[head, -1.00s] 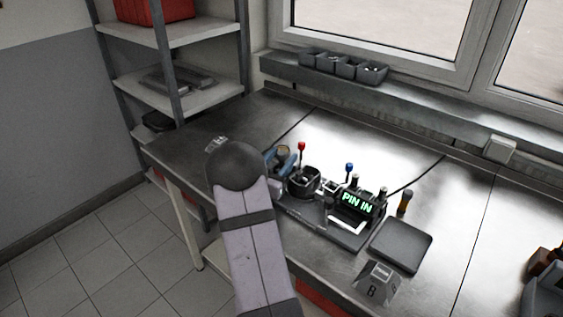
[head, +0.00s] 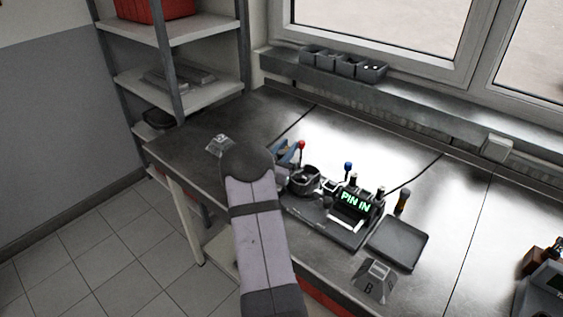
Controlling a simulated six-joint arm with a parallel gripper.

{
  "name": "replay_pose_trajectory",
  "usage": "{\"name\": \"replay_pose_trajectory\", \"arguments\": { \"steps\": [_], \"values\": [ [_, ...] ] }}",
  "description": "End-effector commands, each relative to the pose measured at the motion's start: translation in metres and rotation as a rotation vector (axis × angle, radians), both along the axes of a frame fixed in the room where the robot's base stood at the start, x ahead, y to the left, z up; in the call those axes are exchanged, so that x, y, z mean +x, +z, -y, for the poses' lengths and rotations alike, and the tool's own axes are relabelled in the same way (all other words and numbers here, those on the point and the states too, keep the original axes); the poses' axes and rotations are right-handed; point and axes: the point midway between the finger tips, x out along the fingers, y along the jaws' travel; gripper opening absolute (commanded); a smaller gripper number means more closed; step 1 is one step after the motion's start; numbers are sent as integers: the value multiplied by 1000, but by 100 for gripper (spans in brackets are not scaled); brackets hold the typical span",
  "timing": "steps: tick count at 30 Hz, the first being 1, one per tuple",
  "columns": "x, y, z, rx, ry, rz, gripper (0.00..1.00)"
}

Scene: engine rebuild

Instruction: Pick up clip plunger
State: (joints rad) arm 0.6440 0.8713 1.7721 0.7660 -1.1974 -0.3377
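My arm (head: 257,225) reaches over the bench from the bottom of the head view, and its dark rounded joint hides what lies behind it. My gripper cannot be made out. I cannot tell for certain which part is the clip plunger. A red-knobbed lever (head: 301,146) and a blue-knobbed lever (head: 348,167) rise from the fixture. A round dark cup (head: 304,181) sits between them. A green display (head: 356,203) reads "PIN IN".
A small pale block (head: 219,145) is at the bench's left. Small bins (head: 343,65) line the sill.

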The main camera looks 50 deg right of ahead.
Motion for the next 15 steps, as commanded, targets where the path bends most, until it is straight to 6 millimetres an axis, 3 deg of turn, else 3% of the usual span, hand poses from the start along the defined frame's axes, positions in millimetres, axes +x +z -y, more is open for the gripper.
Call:
{"name": "replay_pose_trajectory", "arguments": {
  "steps": [1, 2, 15],
  "values": [
    [0, 0, 0, 0, 0, 0, 6],
    [0, 0, 0, 0, 0, 0, 0],
    [0, 8, 0, -1, 0, 1, 0]
  ]
}}
